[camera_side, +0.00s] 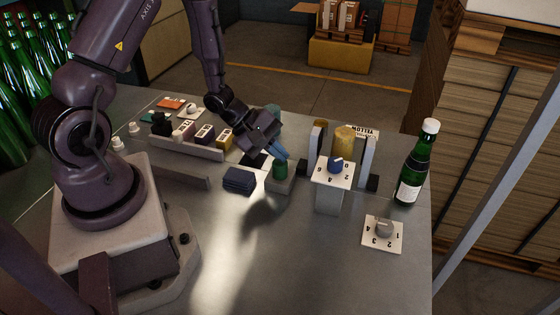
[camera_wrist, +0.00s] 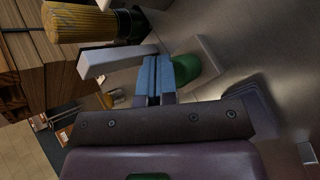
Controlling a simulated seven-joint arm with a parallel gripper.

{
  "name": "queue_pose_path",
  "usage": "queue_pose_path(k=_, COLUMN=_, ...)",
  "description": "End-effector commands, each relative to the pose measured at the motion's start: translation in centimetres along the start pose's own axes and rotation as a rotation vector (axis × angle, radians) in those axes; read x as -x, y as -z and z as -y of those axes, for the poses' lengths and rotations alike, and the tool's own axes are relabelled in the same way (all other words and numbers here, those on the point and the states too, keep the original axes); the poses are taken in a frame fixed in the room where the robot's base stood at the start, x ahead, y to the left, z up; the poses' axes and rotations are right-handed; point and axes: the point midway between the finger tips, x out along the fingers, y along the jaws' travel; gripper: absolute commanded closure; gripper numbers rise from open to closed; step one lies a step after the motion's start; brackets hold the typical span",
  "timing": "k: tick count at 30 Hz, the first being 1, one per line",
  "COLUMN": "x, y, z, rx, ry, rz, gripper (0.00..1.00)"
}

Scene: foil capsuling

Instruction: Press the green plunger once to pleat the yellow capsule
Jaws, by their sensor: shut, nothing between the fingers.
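The green plunger (camera_side: 280,170) stands on a small grey base near the middle of the table. My gripper (camera_side: 280,153) is shut and empty, its blue fingertips pointing down just above or against the top of the plunger; I cannot tell if they touch. In the wrist view the shut blue fingers (camera_wrist: 156,76) partly cover the plunger (camera_wrist: 190,67). The yellow capsule (camera_side: 344,139) stands upright between two pale posts, right of the plunger. In the wrist view the capsule (camera_wrist: 78,22) shows vertical ribbing.
A blue dial (camera_side: 336,164) stands on a pedestal before the capsule. A grey dial (camera_side: 384,228) lies at front right, near a green bottle (camera_side: 411,165). A dark blue stack (camera_side: 239,180) lies left of the plunger. Small labelled blocks (camera_side: 204,133) sit in a rack behind.

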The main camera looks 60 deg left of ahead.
Motion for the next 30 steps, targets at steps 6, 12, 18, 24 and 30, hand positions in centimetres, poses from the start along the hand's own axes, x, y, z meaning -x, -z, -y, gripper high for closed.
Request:
queue_pose_path(k=6, x=-0.21, y=0.15, z=0.14, rx=0.0, ry=0.0, rz=0.0, gripper=1.0)
queue_pose_path(k=12, x=-0.38, y=0.27, z=0.26, rx=0.0, ry=0.0, rz=0.0, gripper=1.0)
queue_pose_path(k=18, x=-0.55, y=0.39, z=0.36, rx=0.0, ry=0.0, rz=0.0, gripper=1.0)
queue_pose_path(k=24, x=-0.72, y=0.52, z=0.5, rx=0.0, ry=0.001, rz=0.0, gripper=1.0)
queue_pose_path(k=30, x=-0.89, y=0.66, z=0.64, rx=0.0, ry=0.001, rz=0.0, gripper=1.0)
